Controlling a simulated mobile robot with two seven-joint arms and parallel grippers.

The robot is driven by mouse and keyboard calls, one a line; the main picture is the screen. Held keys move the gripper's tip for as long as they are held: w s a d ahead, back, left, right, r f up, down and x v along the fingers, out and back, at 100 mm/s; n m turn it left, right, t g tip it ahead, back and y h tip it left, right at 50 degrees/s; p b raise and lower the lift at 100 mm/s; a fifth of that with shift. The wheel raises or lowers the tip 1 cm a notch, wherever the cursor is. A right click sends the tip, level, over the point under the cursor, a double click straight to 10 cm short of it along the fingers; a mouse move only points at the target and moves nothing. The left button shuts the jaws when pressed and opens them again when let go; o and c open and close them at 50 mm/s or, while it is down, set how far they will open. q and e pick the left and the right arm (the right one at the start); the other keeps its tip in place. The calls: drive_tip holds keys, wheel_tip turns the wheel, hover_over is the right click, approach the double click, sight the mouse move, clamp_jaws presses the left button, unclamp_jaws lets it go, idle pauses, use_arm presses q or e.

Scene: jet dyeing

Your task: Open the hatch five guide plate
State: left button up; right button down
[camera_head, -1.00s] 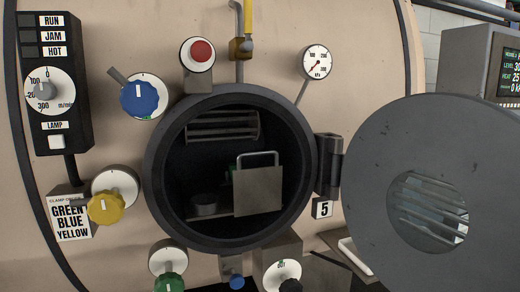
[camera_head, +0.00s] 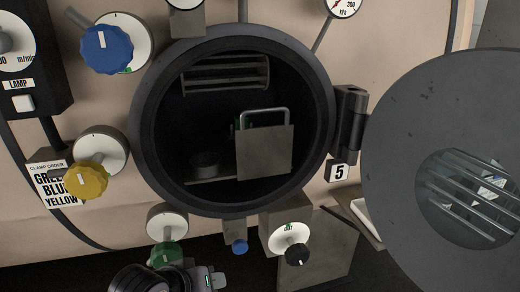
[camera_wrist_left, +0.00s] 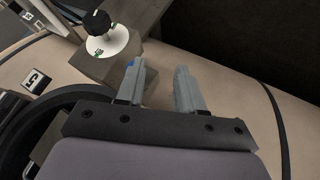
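Hatch five's round opening (camera_head: 150,120) is in the middle of the head view, and its round door (camera_head: 400,130) stands swung open at the right. Inside, a flat grey guide plate (camera_head: 264,152) stands upright, with a pale loop handle (camera_head: 278,112) behind its top edge. A dark round object (camera_head: 205,164) sits left of it. My left gripper (camera_head: 216,281) is low in the head view, below the opening and apart from the plate. In the left wrist view its two fingers (camera_wrist_left: 158,88) are spread with nothing between them. My right gripper is not in view.
Blue (camera_head: 107,50), yellow (camera_head: 86,180) and green (camera_head: 164,256) knobs lie left of and below the opening. A black knob (camera_head: 297,255) on a dial box is below right, and also shows in the wrist view (camera_wrist_left: 96,22). The hinge (camera_head: 350,122) is at right.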

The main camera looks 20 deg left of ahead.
use_arm(q)
drive_tip(key=w+r+n+t+h, duration=0.1)
drive_tip(key=w+r+n+t, duration=0.4)
drive_tip(key=w+r, duration=0.6)
drive_tip(key=n+t+h, duration=0.1)
drive_tip(key=n+t, duration=0.2)
drive_tip(key=n, duration=0.4)
approach(258, 112)
drive_tip(key=x, duration=0.3)
drive_tip(key=shift+w+f, duration=0.1)
drive_tip(key=shift+w, duration=0.3)
drive_tip(key=shift+w+d, duration=0.1)
drive_tip(key=shift+w, duration=0.35)
drive_tip(key=shift+p+x, duration=0.55)
drive_tip(key=shift+x, duration=2.55)
clamp_jaws()
